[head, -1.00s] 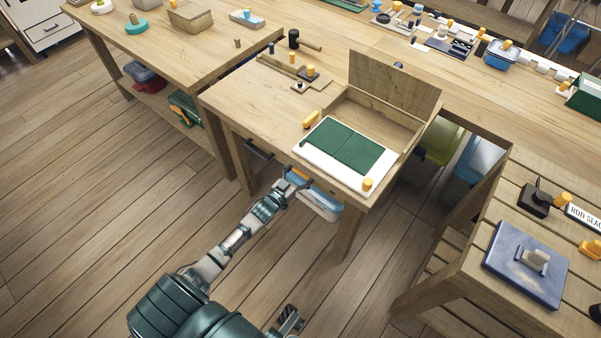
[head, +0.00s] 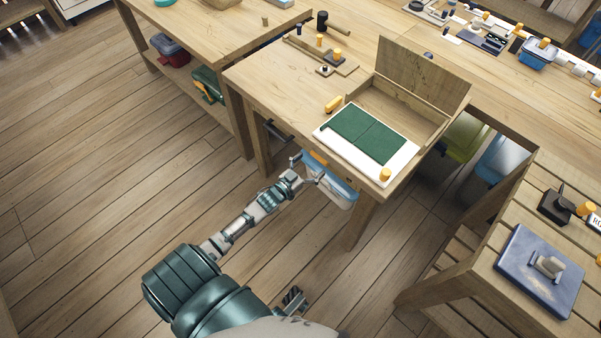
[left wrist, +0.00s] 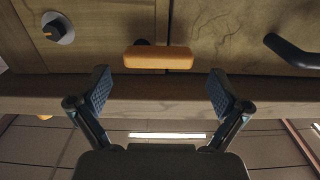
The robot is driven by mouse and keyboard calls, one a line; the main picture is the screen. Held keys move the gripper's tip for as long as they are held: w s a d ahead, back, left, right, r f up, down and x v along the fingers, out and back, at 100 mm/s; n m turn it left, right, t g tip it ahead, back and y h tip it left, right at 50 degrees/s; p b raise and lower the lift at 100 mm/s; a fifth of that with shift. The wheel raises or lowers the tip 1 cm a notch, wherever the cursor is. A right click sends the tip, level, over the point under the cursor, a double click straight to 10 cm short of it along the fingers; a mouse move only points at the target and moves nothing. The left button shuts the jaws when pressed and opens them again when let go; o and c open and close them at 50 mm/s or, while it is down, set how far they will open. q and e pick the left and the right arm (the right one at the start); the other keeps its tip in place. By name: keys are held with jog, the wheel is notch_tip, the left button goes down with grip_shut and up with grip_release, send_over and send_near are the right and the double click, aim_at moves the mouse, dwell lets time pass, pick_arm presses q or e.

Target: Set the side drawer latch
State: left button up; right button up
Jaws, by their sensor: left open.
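An orange bar-shaped latch (left wrist: 160,58) sits across the seam between two wooden panels in the left wrist view, lying level in the picture. A black handle (left wrist: 290,50) is on the panel to its right; it also shows on the table front in the head view (head: 278,131). My left gripper (left wrist: 160,95) is open, its two padded fingers apart to either side of the latch and below it in the picture, with nothing between them. In the head view my left gripper (head: 308,170) is at the table's front, hiding the latch. A dark gripper-like part of mine (head: 293,299) shows low in the head view.
A blue-lidded bin (head: 338,190) is under the table front, close to my left gripper. Above are a white board with green panels (head: 365,135) and an open wooden box (head: 425,75). Floor at left is clear.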

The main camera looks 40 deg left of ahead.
pick_arm(q)
jog(key=s, duration=0.7)
jog(key=shift+s+a, duration=0.35)
